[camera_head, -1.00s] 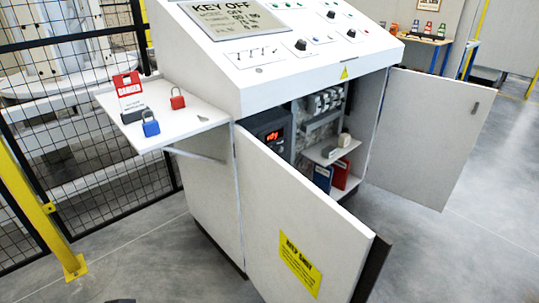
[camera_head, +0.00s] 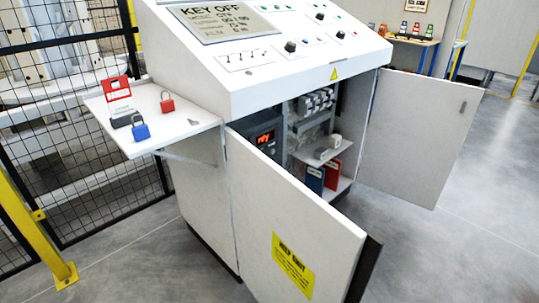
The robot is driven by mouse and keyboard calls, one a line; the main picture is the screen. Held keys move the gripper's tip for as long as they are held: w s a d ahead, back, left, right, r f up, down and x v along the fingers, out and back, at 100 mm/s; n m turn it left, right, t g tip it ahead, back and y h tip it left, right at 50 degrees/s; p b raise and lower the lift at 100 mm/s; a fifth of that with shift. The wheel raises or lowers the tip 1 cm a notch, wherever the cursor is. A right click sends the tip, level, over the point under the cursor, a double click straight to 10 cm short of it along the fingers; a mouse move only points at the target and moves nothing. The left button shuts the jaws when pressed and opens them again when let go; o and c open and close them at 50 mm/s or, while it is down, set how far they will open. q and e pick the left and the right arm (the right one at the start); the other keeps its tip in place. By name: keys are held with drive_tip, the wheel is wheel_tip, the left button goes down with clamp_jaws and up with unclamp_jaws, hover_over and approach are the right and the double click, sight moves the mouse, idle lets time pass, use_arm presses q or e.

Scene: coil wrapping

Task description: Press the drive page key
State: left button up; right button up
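The drive (camera_head: 264,142) is a dark unit with a red lit display, inside the open cabinet behind the left door. Its keys are too small to make out, and the door hides its lower part. The console (camera_head: 285,75) above has a sloped panel with a screen (camera_head: 226,20) reading "KEY OFF". Neither of my grippers shows clearly in the head view.
The left door (camera_head: 290,210) with a yellow sign (camera_head: 293,266) and the right door (camera_head: 417,135) stand open. A side shelf (camera_head: 185,125) holds a red padlock (camera_head: 167,104), a blue padlock (camera_head: 140,129) and a red tag (camera_head: 117,88). Floor is free at right.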

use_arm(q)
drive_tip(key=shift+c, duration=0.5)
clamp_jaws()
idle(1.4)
